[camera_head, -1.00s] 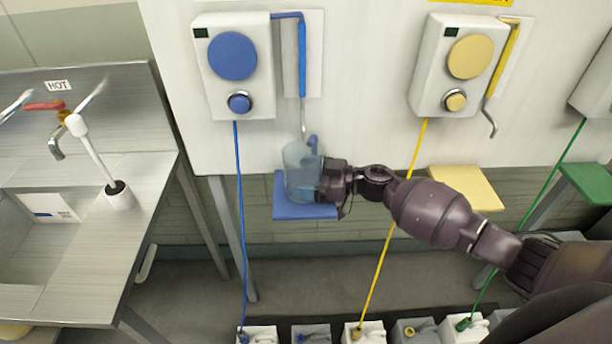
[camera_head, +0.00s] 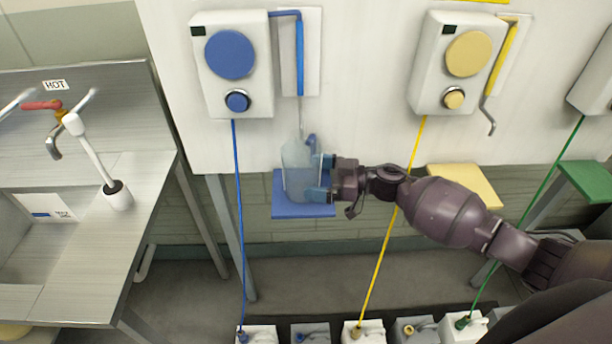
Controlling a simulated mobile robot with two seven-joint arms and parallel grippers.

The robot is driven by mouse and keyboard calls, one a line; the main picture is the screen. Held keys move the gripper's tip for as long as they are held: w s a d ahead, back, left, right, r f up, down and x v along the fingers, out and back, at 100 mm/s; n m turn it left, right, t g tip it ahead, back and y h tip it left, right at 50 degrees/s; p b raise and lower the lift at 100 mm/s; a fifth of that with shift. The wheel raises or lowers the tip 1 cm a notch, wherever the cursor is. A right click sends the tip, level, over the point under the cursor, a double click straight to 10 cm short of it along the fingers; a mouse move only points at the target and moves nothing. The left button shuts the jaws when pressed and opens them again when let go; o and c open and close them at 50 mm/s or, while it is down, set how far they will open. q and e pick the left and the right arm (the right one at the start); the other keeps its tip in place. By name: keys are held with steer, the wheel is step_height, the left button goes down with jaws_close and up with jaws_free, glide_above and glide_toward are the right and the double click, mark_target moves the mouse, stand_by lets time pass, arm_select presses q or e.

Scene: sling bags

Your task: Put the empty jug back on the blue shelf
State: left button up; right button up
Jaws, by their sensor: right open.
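The clear bluish jug (camera_head: 298,172) stands upright on the blue shelf (camera_head: 290,211), below the blue dispenser's spout. My right gripper (camera_head: 325,178) is at the jug's right side, with its fingers open beside the jug's handle side. Whether the fingers still touch the jug cannot be told. The jug looks empty. My left gripper is not in view.
The blue dispenser (camera_head: 232,65) is on the wall above, with a yellow one (camera_head: 448,65) to the right. A yellow shelf (camera_head: 465,186) and a green shelf (camera_head: 588,181) lie to the right. Several canisters (camera_head: 365,333) stand on the floor. A metal sink counter (camera_head: 80,230) is at left.

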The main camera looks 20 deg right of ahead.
steer(key=v, duration=0.9)
steer(key=s+f+m+t+h, duration=0.3)
steer(key=s+f+m+h, duration=0.8)
steer(key=s, duration=1)
step_height(320, 180, down, 6)
steer(key=h, duration=0.4)
steer(key=shift+a+f+t+h+b, duration=0.15)
steer(key=shift+a+t+h+b, duration=0.05)
steer(key=shift+t+h+b, duration=0.15)
